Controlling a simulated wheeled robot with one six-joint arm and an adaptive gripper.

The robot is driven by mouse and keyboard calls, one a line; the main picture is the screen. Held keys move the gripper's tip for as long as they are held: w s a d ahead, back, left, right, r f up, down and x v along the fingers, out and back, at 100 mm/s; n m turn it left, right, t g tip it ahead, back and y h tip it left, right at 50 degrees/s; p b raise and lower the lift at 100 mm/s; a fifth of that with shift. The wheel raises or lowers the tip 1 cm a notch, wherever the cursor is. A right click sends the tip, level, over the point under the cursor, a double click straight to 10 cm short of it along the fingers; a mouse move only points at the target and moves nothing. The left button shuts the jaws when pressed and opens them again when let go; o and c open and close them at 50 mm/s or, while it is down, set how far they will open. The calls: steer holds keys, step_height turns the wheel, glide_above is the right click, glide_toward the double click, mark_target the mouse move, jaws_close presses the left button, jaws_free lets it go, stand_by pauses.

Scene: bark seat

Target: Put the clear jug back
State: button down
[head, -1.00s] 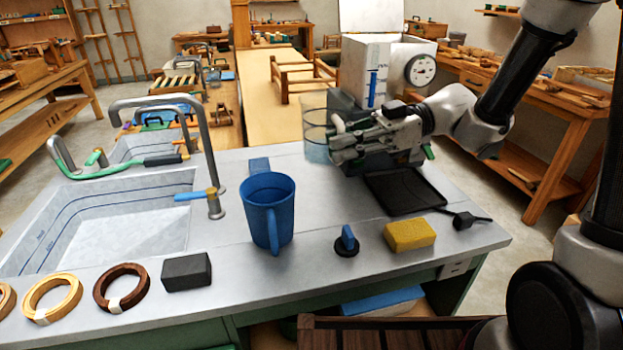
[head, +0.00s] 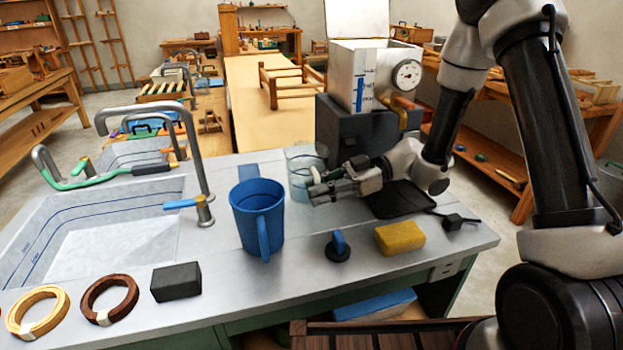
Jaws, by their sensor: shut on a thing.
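The clear jug (head: 301,161) is see-through with a faint bluish tint, and stands upright on or just above the steel counter, behind and right of the blue mug. My gripper (head: 322,188) reaches in from the right and is shut on the jug's near right side, probably its handle; the fingers hide that part. I cannot tell whether the jug's base touches the counter. A dark box-shaped machine (head: 350,132) with a white tank (head: 372,72) and a round dial stands behind and right of the jug.
A blue mug (head: 257,213) stands close to the jug on the left. A black tray (head: 399,199) lies right of my gripper. A blue-knobbed stopper (head: 338,246), yellow sponge (head: 399,238) and black block (head: 176,282) line the front edge. The sink (head: 110,235) is at left.

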mark_target(296, 185)
steer(key=w, duration=0.1)
steer(key=w+a, duration=0.1)
steer(key=w, duration=0.1)
steer(key=shift+w, duration=0.15)
steer(key=w, duration=0.3)
steer(key=shift+a+f, duration=0.4)
steer(key=c, duration=1.5)
jaws_free()
steer(key=shift+f, duration=0.1)
steer(key=v, duration=0.7)
steer(key=shift+w+d, duration=0.15)
steer(key=shift+d, duration=0.25)
